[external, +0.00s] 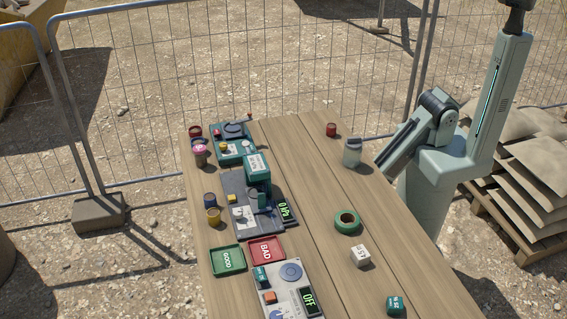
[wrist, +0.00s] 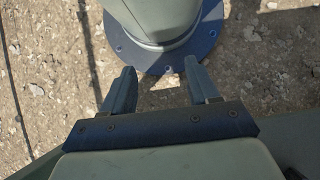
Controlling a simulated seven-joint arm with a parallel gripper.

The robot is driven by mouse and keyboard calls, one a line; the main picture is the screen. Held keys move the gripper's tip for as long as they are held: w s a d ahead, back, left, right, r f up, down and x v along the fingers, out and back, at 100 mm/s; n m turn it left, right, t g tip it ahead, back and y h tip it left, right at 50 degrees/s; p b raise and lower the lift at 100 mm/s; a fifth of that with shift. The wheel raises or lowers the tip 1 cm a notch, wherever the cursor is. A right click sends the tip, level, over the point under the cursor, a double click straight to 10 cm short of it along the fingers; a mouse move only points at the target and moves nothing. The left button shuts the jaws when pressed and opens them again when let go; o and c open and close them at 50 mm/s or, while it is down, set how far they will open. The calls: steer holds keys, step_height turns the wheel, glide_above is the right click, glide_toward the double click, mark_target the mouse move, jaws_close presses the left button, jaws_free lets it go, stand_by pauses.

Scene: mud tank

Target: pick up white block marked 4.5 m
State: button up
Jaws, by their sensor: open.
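A white block (external: 357,256) with dark marking on its face sits on the wooden table in the external view, below the green tape ring. The marking looks like 4.5 but is too small to read surely. My gripper (wrist: 159,66) is open in the wrist view, with nothing between its two fingers. It points toward a round bolted base flange and gravelly ground. The block is not in the wrist view. In the external view my arm is folded at the table's right side, well apart from the block, and the gripper's fingers cannot be made out there.
The green tape ring (external: 347,222) lies just above the block. A teal block (external: 396,305) is at lower right. A panel reading OFF (external: 289,288), a red BAD tray (external: 266,251) and a green GOOD tray (external: 228,260) lie left. A jar (external: 352,152) stands near the right edge.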

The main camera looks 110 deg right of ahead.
steer(key=shift+o, duration=0.4)
steer(key=shift+o, duration=0.8)
